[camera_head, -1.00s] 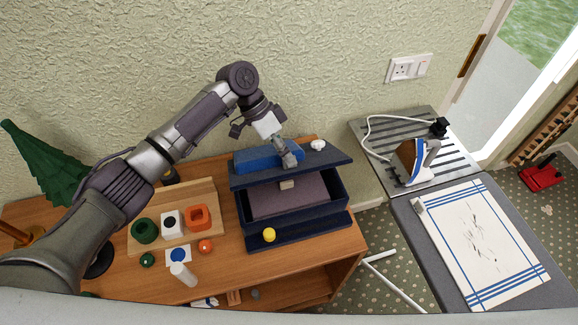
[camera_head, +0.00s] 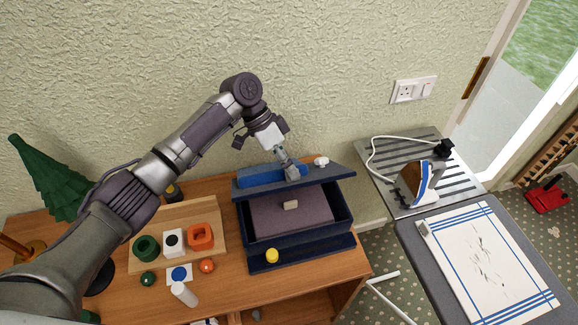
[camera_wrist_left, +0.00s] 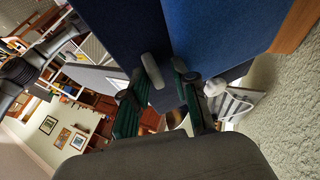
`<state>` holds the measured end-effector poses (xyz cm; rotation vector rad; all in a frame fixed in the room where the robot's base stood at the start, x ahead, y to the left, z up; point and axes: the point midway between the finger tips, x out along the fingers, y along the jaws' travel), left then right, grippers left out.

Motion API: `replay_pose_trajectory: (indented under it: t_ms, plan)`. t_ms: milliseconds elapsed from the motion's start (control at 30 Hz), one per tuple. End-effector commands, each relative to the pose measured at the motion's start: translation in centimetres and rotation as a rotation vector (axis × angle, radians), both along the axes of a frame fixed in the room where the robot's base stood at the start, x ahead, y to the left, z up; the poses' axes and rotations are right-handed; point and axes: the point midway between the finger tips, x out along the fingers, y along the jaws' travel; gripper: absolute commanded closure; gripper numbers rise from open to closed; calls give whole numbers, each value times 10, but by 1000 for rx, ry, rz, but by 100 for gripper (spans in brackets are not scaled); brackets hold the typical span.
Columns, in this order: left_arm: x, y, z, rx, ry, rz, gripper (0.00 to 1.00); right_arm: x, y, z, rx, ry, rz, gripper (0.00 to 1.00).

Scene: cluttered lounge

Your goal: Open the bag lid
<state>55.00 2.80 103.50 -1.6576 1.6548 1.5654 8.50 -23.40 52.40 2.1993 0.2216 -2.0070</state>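The dark blue bag (camera_head: 297,226) stands on the wooden cabinet. Its lid (camera_head: 320,177) is raised, and the padded mauve interior (camera_head: 275,214) with a small beige tab (camera_head: 291,205) shows below it. My left gripper (camera_head: 291,172) reaches down to the lid, beside a bright blue block-like part (camera_head: 262,175). In the left wrist view, the fingers (camera_wrist_left: 166,68) show a narrow gap, with dark and bright blue panels (camera_wrist_left: 222,35) right at their tips. I cannot tell whether they grip the lid's edge. My right gripper is not in view.
A yellow piece (camera_head: 272,255) lies at the bag's front. A wooden board (camera_head: 153,217) with green, white and orange shapes (camera_head: 201,237) stands left of it. A white lump (camera_head: 321,161) sits by the lid's right end. An iron (camera_head: 422,183) stands farther right.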

Motion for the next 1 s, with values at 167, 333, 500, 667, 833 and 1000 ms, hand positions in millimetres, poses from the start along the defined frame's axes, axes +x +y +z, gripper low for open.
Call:
replay_pose_trajectory:
  t_ms: [167, 333, 500, 667, 833, 1000]
  plan:
    - [-1, 1, -2, 4, 3, 1, 77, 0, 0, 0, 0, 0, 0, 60]
    - [-1, 0, -3, 5, 4, 0, 77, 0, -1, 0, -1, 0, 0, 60]
    - [2, 5, 6, 4, 3, 1, 77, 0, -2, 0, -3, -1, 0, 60]
    - [10, 19, 30, 4, 0, 3, 77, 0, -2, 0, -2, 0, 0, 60]
    - [20, 37, 61, 3, 1, 1, 77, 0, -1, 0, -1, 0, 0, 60]
    - [27, 51, 85, 2, 2, 1, 77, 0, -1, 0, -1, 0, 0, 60]
